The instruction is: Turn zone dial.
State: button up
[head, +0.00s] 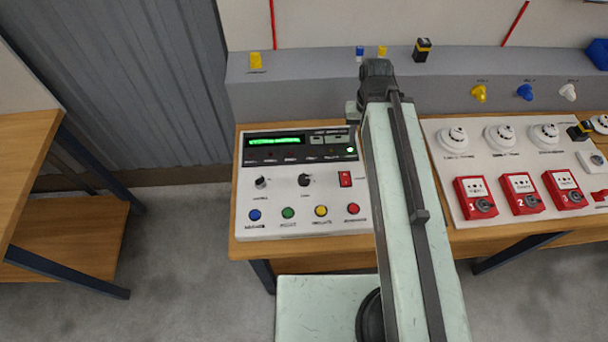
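A white control panel (286,222) lies on the wooden bench, left of my arm. It carries two dark knobs, a left one (262,182) and a right one (305,180). Small labels sit under both, too small to read surely, so I cannot tell which is the zone dial. My arm reaches forward past the panel's right side. A grey part at its far end, likely my gripper (352,112), shows beyond the panel's top right corner, apart from both knobs. Its fingers are mostly hidden by my arm, and whether they are open cannot be seen.
The panel also has a lit green display (275,141), a red switch (345,179) and a row of coloured buttons. On the right, a white board (442,189) holds detectors and red call points (522,193). A grey ledge (300,92) runs behind. A wooden table (25,160) stands left.

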aim_at(303, 180)
jog(key=u, duration=0.05)
jog(key=k, duration=0.8)
jog(key=u, duration=1.95)
jog(key=i, duration=0.55)
jog(key=z, duration=0.05)
